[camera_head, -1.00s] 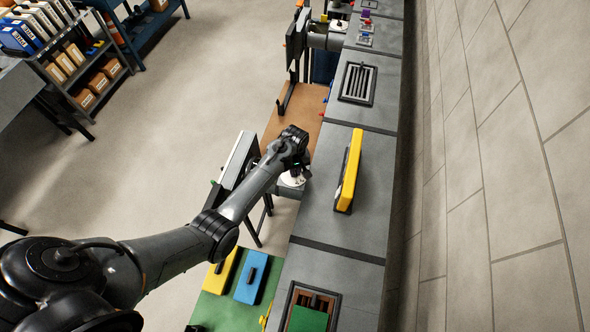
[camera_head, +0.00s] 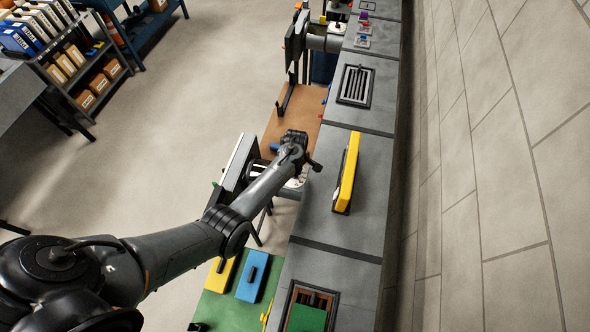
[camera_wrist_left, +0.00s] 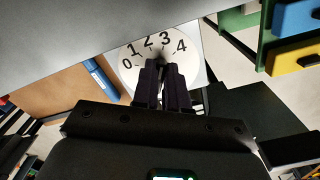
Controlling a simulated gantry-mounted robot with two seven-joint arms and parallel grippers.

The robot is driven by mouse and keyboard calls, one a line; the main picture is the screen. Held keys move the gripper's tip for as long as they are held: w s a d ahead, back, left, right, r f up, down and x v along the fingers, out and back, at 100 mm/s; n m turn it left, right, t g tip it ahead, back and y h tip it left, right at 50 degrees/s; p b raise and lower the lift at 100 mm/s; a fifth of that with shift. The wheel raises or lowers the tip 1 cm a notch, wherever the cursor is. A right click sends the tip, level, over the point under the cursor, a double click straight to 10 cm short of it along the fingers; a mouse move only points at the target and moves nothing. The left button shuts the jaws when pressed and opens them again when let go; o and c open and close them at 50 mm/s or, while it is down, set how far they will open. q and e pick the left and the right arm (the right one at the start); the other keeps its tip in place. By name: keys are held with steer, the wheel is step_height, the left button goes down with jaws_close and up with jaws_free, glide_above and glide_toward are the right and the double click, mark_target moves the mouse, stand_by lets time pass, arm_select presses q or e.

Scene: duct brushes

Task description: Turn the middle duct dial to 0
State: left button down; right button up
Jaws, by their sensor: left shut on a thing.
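The middle duct dial is a white round plate with black numbers 0 to 4 (camera_wrist_left: 189,44), on the side of the grey duct and partly hidden behind my gripper. In the head view only a bit of its white plate (camera_head: 298,183) shows beside my wrist. My left gripper (camera_wrist_left: 162,68) is shut on the dial's dark knob, which is mostly hidden between the fingers. The knob's dark tip shows near the 2 and 3, but its exact reading is unclear. My right gripper is in neither view.
The grey duct (camera_head: 338,226) runs along the wall, with a yellow brush (camera_head: 347,175) and vents on top. A brown board (camera_head: 296,123) lies beside the duct.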

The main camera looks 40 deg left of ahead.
arm_select(q)
steer(key=n, duration=0.3)
steer(key=shift+w, duration=0.15)
steer(key=shift+w+n, duration=0.1)
steer(key=shift+n, duration=0.7)
steer(key=n+b, duration=0.1)
steer(key=n, duration=0.3)
steer(key=shift+w+n, duration=0.15)
steer(key=shift+n, duration=0.15)
steer(key=n+b, duration=0.1)
steer(key=n, duration=0.1)
steer(key=n+b, duration=0.1)
steer(key=n, duration=0.1)
steer(key=shift+w+a+f+n+b, duration=0.1)
steer(key=shift+a+n+b, duration=0.1)
steer(key=shift+n+b, duration=0.15)
steer(key=n+b, duration=0.2)
steer(key=shift+a+n, duration=0.1)
steer(key=shift+n, duration=0.25)
steer(key=shift+a+n+b, duration=0.1)
steer(key=shift+n+b, duration=0.35)
steer(key=shift+n, duration=0.25)
steer(key=c, duration=1.2)
jaws_free()
